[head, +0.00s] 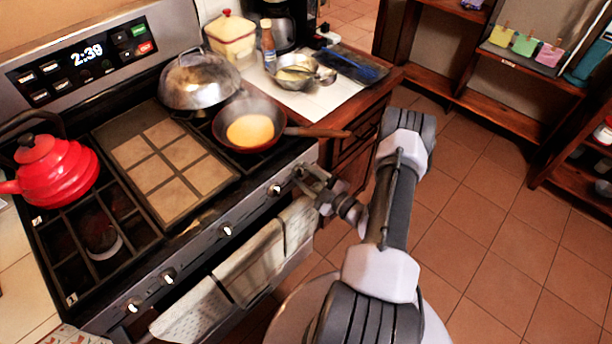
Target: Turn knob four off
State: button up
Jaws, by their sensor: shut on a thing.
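The stove has a row of knobs along its front edge. Two knobs (150,291) sit near the front left, one knob (226,230) sits at the middle, and another knob (274,189) sits farther right. My gripper (304,174) is at the right end of the row, shut on the rightmost knob, which its fingers mostly hide. A pan (237,139) with yellow food stands on the right front burner, behind my gripper.
A red kettle (50,170) stands at the stove's left. A domed lid (199,80) covers the back right. The pan's handle (318,132) points over the counter near my arm. Towels (252,264) hang from the oven front below the knobs. The tiled floor (470,240) to the right is clear.

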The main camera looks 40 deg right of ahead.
dwell(0.3)
jog(key=o, duration=1.4)
jog(key=shift+c, duration=0.2)
jog(key=s+d+p, duration=0.1)
jog(key=s+p, duration=0.1)
jog(key=s, duration=1.5)
jog(key=shift+s+d+p, duration=0.15)
jog(key=shift+s+p, duration=0.05)
jog(key=shift+p, duration=0.2)
